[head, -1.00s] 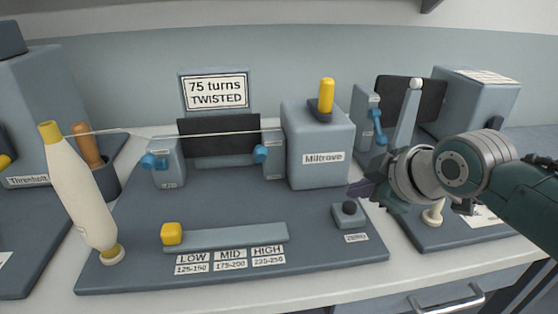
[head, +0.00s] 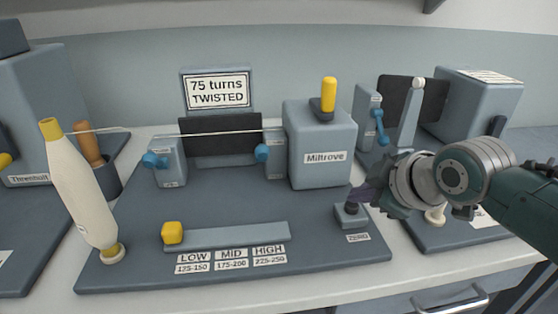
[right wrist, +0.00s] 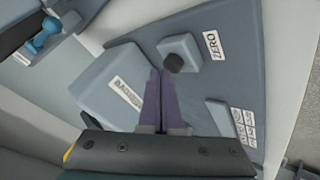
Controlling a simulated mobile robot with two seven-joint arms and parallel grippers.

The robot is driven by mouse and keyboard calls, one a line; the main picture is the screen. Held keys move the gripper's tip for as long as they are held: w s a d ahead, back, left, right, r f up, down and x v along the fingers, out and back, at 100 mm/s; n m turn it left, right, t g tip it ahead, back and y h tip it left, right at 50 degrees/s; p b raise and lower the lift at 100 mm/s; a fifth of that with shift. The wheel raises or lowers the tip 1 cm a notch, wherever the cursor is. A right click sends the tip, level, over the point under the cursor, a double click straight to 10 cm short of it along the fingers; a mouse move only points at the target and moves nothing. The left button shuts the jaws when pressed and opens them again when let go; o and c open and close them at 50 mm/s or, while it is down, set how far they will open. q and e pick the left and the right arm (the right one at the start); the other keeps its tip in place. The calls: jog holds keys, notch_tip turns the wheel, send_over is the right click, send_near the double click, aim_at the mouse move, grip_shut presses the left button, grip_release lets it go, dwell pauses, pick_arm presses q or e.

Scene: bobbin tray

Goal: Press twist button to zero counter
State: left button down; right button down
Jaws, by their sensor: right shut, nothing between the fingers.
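The zero button is a dark round knob (head: 351,208) on a small grey block (head: 352,220) at the front right of the Miltrove board. In the right wrist view the dark knob (right wrist: 174,63) sits beside a ZERO label (right wrist: 213,45). My right gripper (head: 354,200) is shut and empty, its purple fingertips right at the knob's top in the head view. In the right wrist view the fingertips (right wrist: 160,73) lie close beside the knob; I cannot tell whether they touch it. The counter sign (head: 217,91) reads "75 turns TWISTED". My left gripper is not in view.
The Miltrove box (head: 321,160) with its yellow lever (head: 328,94) stands behind the button. A slider with a yellow knob (head: 172,232) lies at the front. A cream bobbin (head: 82,190) leans at the left with thread running right. Another machine (head: 478,105) stands at the right.

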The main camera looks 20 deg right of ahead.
aim_at(356, 214)
jog(key=shift+f, duration=0.45)
jog(key=shift+r, duration=0.1)
dwell(0.4)
jog(key=shift+r+p, duration=0.9)
notch_tip(356, 214, up, 5)
jog(key=p, duration=0.5)
jog(key=shift+s, duration=0.1)
dwell(0.5)
